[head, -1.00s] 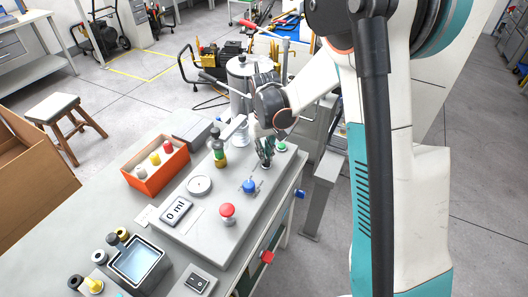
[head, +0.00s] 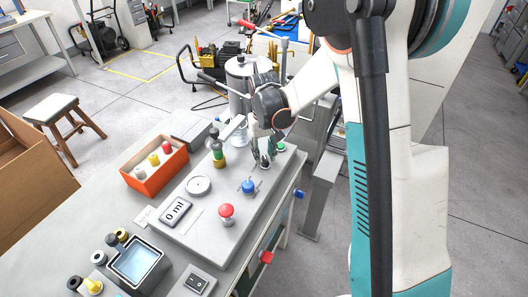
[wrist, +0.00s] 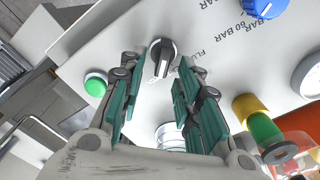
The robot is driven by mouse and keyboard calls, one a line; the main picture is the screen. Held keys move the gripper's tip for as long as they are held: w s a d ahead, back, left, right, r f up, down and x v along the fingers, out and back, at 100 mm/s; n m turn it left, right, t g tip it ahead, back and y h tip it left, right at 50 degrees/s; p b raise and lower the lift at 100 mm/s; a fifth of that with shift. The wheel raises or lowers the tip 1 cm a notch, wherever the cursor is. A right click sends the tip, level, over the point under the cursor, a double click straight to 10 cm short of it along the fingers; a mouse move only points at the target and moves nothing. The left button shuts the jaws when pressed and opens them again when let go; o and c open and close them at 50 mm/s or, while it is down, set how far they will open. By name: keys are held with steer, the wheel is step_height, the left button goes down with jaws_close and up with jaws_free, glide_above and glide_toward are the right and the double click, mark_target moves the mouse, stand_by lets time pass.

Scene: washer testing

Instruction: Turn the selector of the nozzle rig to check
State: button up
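The nozzle rig (head: 235,190) is a grey box with controls on its sloped top, standing on the bench. Its selector (wrist: 161,57) is a black knob with a pale pointer line; it also shows small in the head view (head: 265,163). My gripper (head: 262,156) is above the selector, fingers pointing down. In the wrist view, my open gripper (wrist: 163,66) has one teal-padded finger on each side of the knob, with gaps visible. Printed lettering near the knob is partly hidden by the right finger, so the positions cannot be fully read.
A green button (wrist: 95,84) sits close to the selector on one side, and a blue knob (head: 248,186) on the other. A red button (head: 227,210) is nearer. A stacked coloured nozzle post (head: 218,155) and an orange box (head: 155,166) stand to the left.

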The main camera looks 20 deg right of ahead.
mark_target(265, 156)
steer(key=shift+r, duration=0.1)
step_height(265, 156, up, 12)
stand_by(0.5)
stand_by(0.4)
steer(key=s+r+t, duration=0.3)
steer(key=s+r, duration=0.5)
steer(key=s, duration=0.5)
steer(key=s+f+t, duration=0.1)
steer(key=s+t, duration=0.3)
steer(key=s, duration=0.7)
